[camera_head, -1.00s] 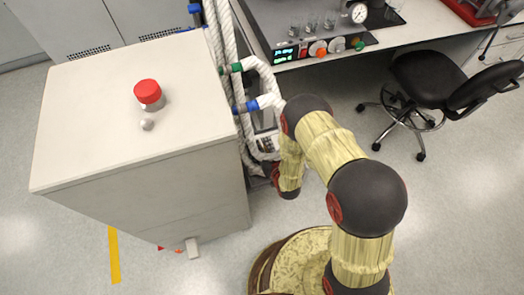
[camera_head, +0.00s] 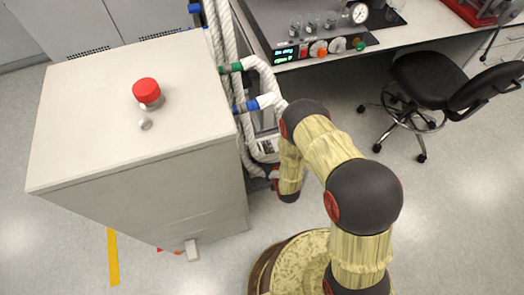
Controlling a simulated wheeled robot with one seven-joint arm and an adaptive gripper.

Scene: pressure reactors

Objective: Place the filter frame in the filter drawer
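I cannot make out the filter frame or the filter drawer in the head view. A large pale cabinet (camera_head: 130,120) stands at the left, with a red cap and a small metal knob on top. A small grey block (camera_head: 192,250) sticks out at the foot of its front side. My arm rises from the bottom right and bends down close beside the cabinet's right side. My gripper is not visible beyond the last arm links, so what it holds is hidden.
White hoses (camera_head: 260,75) with green and blue fittings run along the cabinet's right rear. A bench (camera_head: 420,22) with glassware and a lit panel stands at the back. A black wheeled chair (camera_head: 435,80) is at the right. Floor at lower right is clear.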

